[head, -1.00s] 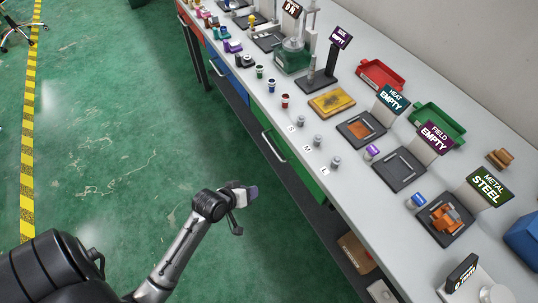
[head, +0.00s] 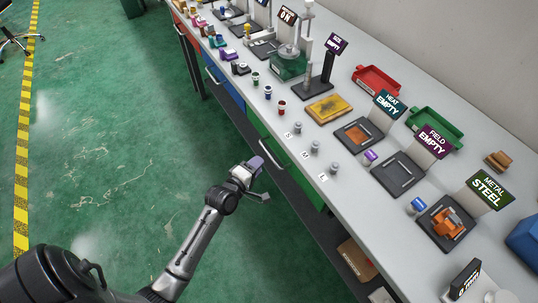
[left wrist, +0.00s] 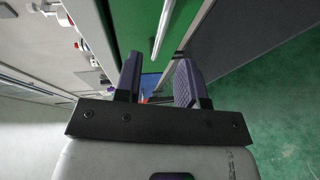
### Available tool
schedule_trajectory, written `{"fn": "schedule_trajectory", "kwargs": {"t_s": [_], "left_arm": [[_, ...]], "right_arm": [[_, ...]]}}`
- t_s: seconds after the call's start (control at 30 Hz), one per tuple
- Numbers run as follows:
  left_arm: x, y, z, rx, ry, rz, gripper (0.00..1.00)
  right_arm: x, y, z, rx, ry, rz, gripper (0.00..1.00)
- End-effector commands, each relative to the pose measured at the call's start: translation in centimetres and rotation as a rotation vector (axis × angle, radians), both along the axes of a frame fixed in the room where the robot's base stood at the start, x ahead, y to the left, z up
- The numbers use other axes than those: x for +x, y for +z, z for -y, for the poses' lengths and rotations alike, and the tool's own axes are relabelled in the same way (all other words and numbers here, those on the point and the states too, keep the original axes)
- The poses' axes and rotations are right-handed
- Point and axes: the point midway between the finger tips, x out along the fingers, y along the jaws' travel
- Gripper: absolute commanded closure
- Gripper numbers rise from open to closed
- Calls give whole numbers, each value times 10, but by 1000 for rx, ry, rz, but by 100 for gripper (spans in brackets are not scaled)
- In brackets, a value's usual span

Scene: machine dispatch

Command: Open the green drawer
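The green drawer (head: 302,182) is set in the front of the long bench, below the worktop, and looks shut. Its green front (left wrist: 132,22) and pale bar handle (left wrist: 162,28) show at the top of the left wrist view. The handle lies beyond the fingertips, and I see no contact. My right gripper is not in view.
A blue drawer (head: 225,90) and a red one lie farther along the bench. The worktop (head: 330,200) carries small cups, trays and signs. A lower shelf with a brown box (head: 357,259) runs beneath. The green floor (head: 130,150) in front is clear.

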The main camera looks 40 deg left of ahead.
Motion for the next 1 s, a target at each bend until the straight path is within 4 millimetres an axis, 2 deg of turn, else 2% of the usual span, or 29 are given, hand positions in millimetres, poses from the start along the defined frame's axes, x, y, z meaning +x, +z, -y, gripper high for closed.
{"fn": "schedule_trajectory", "kwargs": {"t_s": [0.03, 0.2, 0.4, 0.63, 0.93, 1.0], "left_arm": [[10, -4, -1, 0, 0, 2, 63], [38, -9, -4, 2, 0, 1, 63], [60, -13, -6, 2, 0, 0, 63], [72, -14, -7, 2, 1, -1, 63], [73, -14, -7, 2, 0, -1, 63], [73, -14, -7, 2, 0, -1, 68]], "right_arm": [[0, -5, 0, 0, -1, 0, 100], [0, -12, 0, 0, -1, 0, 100], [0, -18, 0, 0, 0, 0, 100], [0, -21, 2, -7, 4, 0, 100], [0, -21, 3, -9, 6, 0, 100], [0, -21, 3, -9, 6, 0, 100]]}}
